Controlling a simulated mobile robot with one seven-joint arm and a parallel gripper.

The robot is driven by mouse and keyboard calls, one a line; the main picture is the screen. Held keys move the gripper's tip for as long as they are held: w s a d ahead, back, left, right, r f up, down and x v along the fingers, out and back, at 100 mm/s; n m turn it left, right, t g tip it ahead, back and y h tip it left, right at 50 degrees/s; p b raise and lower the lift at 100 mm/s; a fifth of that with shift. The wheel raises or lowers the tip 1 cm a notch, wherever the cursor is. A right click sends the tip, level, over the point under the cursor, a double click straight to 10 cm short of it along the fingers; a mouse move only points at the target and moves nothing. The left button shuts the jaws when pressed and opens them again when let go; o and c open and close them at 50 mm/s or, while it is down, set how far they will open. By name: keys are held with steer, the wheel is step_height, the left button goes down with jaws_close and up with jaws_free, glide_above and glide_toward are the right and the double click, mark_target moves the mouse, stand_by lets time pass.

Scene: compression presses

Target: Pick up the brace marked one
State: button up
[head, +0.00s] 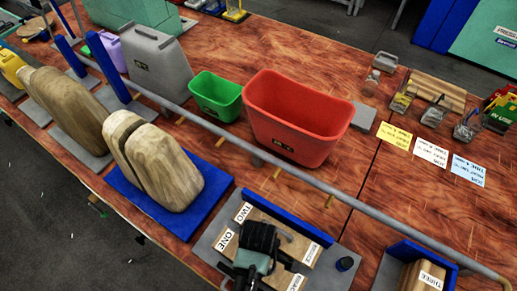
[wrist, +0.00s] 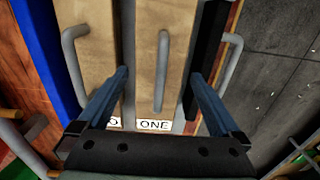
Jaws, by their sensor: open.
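The brace marked ONE is a wooden block; its white label (head: 225,240) shows in the head view. In the wrist view the wooden brace one (wrist: 176,25) fills the middle, with a grey bar handle (wrist: 162,65) and its label at the lower end. The brace marked TWO (wrist: 97,40) lies beside it on the left, its label partly hidden. My gripper (wrist: 158,76) is open above brace one, its blue fingers on either side of the handle. In the head view my gripper (head: 258,255) hides much of both braces. I cannot tell its height above the wood.
A blue upright plate (wrist: 38,60) stands beside brace two. A long grey rail (head: 350,200) runs behind the braces. A small dark-topped peg (head: 345,264) stands to their right. A brace marked THREE (head: 425,275) is at lower right. A red bin (head: 300,115) stands behind the rail.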

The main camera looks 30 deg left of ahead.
steer(key=shift+f, duration=1.45)
steer(key=shift+r, duration=0.1)
jaws_close()
